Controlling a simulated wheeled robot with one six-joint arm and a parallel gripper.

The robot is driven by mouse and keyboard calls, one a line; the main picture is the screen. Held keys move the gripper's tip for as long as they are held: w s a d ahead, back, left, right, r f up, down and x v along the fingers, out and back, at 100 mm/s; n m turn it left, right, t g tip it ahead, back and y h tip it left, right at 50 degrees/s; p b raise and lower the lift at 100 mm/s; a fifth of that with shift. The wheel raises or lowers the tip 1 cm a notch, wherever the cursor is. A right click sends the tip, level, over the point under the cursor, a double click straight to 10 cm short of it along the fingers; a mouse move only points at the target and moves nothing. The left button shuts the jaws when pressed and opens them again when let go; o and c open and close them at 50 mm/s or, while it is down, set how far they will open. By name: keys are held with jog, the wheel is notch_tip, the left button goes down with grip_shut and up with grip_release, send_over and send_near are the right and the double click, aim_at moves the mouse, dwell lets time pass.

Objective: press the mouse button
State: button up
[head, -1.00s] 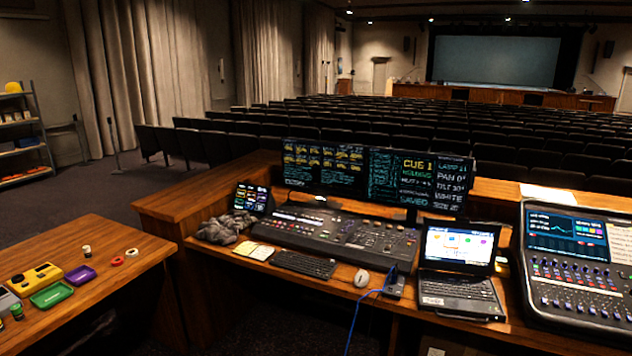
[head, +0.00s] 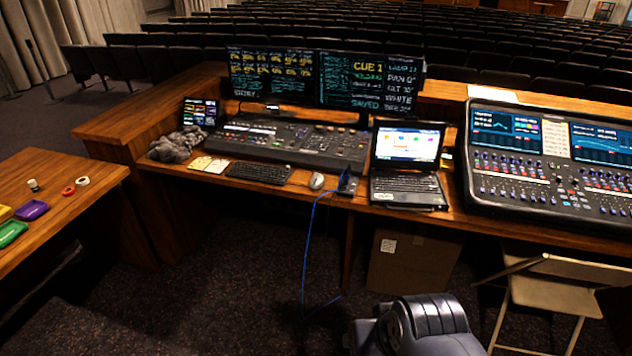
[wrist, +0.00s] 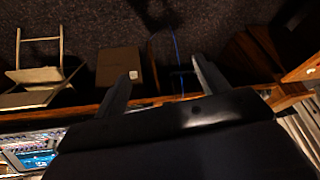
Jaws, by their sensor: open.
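The white mouse (head: 317,181) lies on the desk in the head view, between the black keyboard (head: 259,172) and a small dark box with a blue cable. My arm shows at the bottom of the head view, well short of the desk. In the wrist view my gripper (wrist: 158,88) has its two fingers spread apart with nothing between them. The mouse cannot be made out in the wrist view.
A laptop (head: 407,165) stands right of the mouse, and a large mixing console (head: 552,165) beyond it. A folding chair (head: 560,285) and a cardboard box (head: 412,262) stand at the desk's front. The blue cable (head: 307,235) hangs to the floor.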

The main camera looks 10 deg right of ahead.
jog(key=shift+c, duration=0.3)
grip_shut()
dwell(0.6)
dwell(0.9)
